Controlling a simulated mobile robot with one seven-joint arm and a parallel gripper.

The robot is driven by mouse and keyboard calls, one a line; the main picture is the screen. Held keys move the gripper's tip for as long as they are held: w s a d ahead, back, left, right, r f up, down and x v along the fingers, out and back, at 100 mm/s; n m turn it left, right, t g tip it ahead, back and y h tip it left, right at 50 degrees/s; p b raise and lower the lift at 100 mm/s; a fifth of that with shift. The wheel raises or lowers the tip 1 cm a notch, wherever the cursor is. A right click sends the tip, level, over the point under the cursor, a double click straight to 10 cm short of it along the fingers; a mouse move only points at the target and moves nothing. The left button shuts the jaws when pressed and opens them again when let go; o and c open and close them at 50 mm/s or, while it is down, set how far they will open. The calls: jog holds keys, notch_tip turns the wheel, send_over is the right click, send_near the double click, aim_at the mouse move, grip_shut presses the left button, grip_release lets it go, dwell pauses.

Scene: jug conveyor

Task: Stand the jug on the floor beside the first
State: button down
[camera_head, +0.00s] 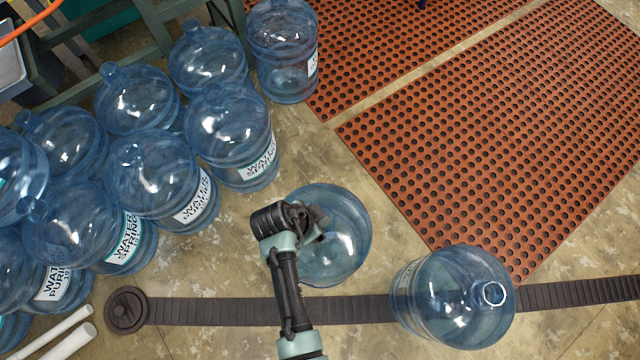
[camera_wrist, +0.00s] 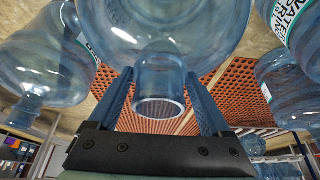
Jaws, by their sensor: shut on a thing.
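A clear blue water jug (camera_head: 345,250) is under my gripper (camera_head: 318,222) in the head view. In the wrist view its neck (camera_wrist: 160,85) sits between the two fingers of my gripper (camera_wrist: 163,95), which is shut on it. My wrist hides the jug's top in the head view. I cannot tell whether its base touches the floor. Another blue jug (camera_head: 440,310) stands upright and alone to the right, apart from the held one, over a dark ribbed strip (camera_head: 350,309) on the floor.
Several blue jugs, including one with a white label (camera_head: 235,140), crowd the left side. Red perforated mats (camera_head: 500,130) lie at the upper right. White pipes (camera_head: 60,335) lie at the lower left. Bare concrete floor (camera_head: 400,225) shows between the held jug and the mat.

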jog(key=shift+w+f, duration=0.1)
jog(key=shift+f, duration=0.6)
grip_release()
jog(key=shift+f, duration=0.1)
